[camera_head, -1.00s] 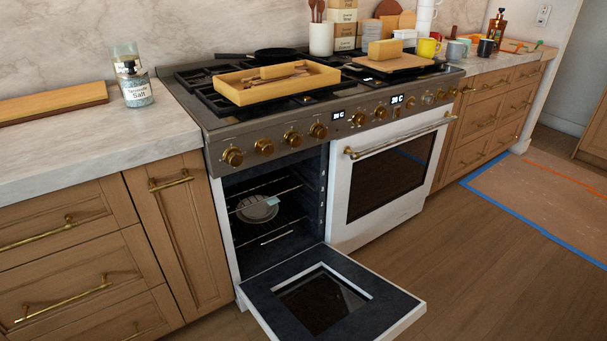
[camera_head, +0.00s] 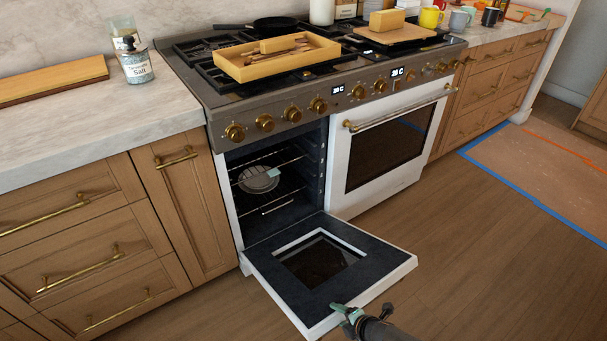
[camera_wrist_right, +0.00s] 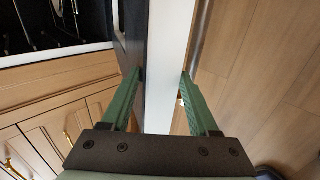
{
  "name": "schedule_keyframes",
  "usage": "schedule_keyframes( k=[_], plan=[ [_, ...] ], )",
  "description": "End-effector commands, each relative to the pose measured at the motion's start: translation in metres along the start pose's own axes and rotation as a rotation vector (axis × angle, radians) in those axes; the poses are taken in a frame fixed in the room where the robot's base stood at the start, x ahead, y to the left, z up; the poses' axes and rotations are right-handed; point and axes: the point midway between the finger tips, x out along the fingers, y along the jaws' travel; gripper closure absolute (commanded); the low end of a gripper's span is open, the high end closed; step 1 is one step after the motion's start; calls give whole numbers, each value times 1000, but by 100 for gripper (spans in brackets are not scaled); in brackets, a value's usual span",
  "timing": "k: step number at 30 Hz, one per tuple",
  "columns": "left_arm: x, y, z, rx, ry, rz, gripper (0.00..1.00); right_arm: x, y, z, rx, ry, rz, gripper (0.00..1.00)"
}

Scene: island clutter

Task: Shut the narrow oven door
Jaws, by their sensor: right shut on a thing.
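The narrow oven door (camera_head: 385,268) is the left one of the range. It hangs wide open, folded down to about level, with its dark inner face and window upward. My right gripper (camera_head: 342,308) is at its front edge, near the left corner. In the right wrist view, the two green fingers of my right gripper (camera_wrist_right: 160,73) lie on either side of the white door edge (camera_wrist_right: 168,55), shut on it. The narrow oven cavity (camera_head: 270,190) shows racks and a round pale dish (camera_head: 259,180). My left gripper is not in view.
The wide oven door (camera_head: 385,155) beside it is closed, with a brass bar handle (camera_head: 400,108). A wooden tray (camera_head: 277,58) sits on the cooktop. Wooden drawers (camera_head: 80,240) stand left. The wood floor (camera_head: 470,260) in front is clear.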

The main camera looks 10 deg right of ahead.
Motion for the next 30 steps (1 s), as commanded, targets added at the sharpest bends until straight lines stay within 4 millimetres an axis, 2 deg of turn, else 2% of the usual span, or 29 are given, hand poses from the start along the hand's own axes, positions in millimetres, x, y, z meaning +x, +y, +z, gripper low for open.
schedule_keyframes(
  k=[1, 11, 30],
  plan=[
    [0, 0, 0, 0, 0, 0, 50, 1, 8, -4, 0, 8, 13, 95],
    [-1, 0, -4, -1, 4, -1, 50, 0, 10, -4, 1, 9, 9, 95],
    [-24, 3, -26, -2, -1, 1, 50, -14, 53, -7, -3, 16, -70, 95]
  ],
)
